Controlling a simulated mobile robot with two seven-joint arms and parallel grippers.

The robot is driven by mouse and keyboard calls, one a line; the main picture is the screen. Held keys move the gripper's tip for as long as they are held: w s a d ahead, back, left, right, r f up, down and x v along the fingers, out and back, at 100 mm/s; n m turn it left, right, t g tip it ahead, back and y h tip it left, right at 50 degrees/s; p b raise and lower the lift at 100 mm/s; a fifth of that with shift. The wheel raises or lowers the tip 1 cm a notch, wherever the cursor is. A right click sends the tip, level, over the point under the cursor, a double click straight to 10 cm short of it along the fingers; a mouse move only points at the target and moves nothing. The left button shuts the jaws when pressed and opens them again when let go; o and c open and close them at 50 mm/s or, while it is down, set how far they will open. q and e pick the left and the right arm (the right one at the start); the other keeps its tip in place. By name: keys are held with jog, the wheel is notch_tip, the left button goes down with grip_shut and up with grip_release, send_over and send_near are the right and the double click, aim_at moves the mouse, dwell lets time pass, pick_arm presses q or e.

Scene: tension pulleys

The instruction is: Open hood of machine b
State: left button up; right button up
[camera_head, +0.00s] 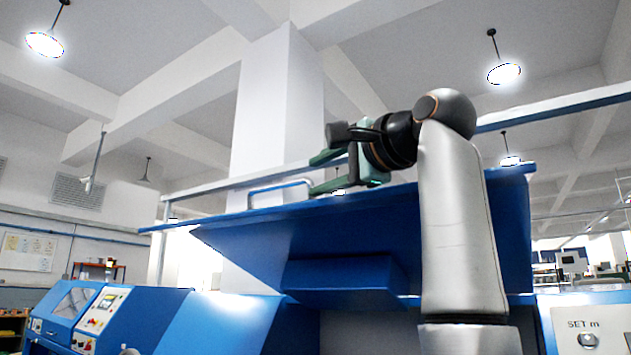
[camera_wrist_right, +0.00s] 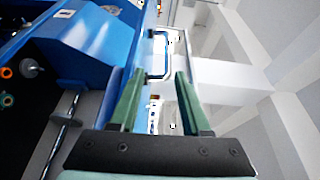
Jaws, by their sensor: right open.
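The blue hood (camera_head: 330,225) of the machine in front of me stands raised and tilted, with its edge high up. No label shows which machine this is. My left gripper is not in view.
Another blue machine with a control panel (camera_head: 101,309) stands at the lower left. A white cabinet marked "SET m" (camera_head: 590,325) is at the lower right. A pillar (camera_head: 275,110) rises behind the hood. Open air surrounds the gripper above and to the left.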

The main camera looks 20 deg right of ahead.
jog(key=s+d+r, duration=0.3)
jog(key=s+d, duration=0.1)
jog(key=s, duration=0.6)
jog(key=shift+s+d+b, duration=0.15)
jog(key=shift+s+b, duration=0.2)
jog(key=shift+b, duration=0.05)
dwell(0.5)
jog(key=shift+r, duration=0.1)
dwell(0.6)
